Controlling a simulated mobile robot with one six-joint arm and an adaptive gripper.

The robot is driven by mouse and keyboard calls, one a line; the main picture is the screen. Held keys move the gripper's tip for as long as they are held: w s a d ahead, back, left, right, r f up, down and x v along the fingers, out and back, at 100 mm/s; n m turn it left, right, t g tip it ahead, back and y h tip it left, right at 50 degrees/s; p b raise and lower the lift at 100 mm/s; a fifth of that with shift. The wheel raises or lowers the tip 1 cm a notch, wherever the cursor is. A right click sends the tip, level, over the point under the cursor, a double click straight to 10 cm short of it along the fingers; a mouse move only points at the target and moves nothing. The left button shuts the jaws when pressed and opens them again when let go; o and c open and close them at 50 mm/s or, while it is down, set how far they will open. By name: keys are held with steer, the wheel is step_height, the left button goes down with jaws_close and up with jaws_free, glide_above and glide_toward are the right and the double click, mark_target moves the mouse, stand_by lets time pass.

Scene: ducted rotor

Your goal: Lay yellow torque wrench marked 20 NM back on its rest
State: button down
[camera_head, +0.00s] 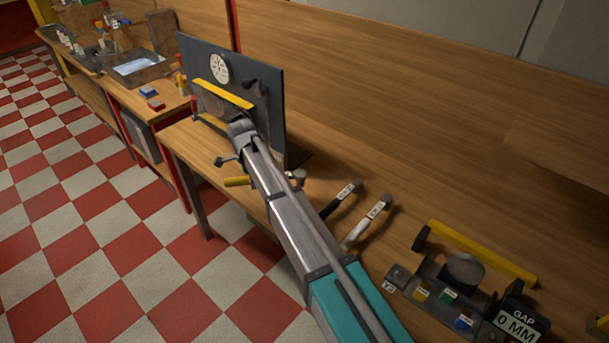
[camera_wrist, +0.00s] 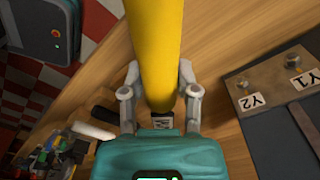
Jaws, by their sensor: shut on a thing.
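The yellow torque wrench (camera_wrist: 155,45) shows large in the wrist view, its thick yellow handle running down between the fingers of my gripper (camera_wrist: 158,85). My gripper is shut on it. A small pale label behind the fingers is too small to read. In the head view a yellow handle end (camera_head: 237,181) shows left of my arm, and a grey round head (camera_head: 298,177) shows right of it; these look like the same wrench, its middle hidden by my arm. My gripper is hidden there. I cannot tell whether the wrench touches its rest.
A black-handled wrench (camera_head: 340,200) and a white-handled wrench (camera_head: 366,222) lie alongside on the bench. An upright dark panel with a dial (camera_head: 219,68) and yellow bar stands behind. A fixture with a yellow bar (camera_head: 485,250) and GAP display (camera_head: 518,325) sits at right.

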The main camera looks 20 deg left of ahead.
mark_target(302, 174)
steer(key=shift+d, duration=0.1)
steer(key=w+d+n, duration=0.2)
steer(key=d, duration=0.2)
steer(key=w+d+n, duration=0.3)
steer(key=d, duration=0.2)
steer(key=w+d+n, duration=0.2)
steer(key=d, duration=0.3)
steer(key=shift+w+f+n, duration=0.2)
steer(key=shift+n, duration=0.2)
steer(key=shift+a+t, duration=0.1)
steer(key=shift+t, duration=0.2)
steer(key=shift+f+b, duration=0.15)
steer(key=shift+b, duration=0.25)
step_height(302, 174, down, 6)
steer(key=b, duration=0.5)
steer(key=shift+r, duration=0.25)
steer(key=shift+f+b, duration=0.4)
steer(key=shift+b, duration=0.2)
steer(key=shift+c, duration=1.4)
jaws_free()
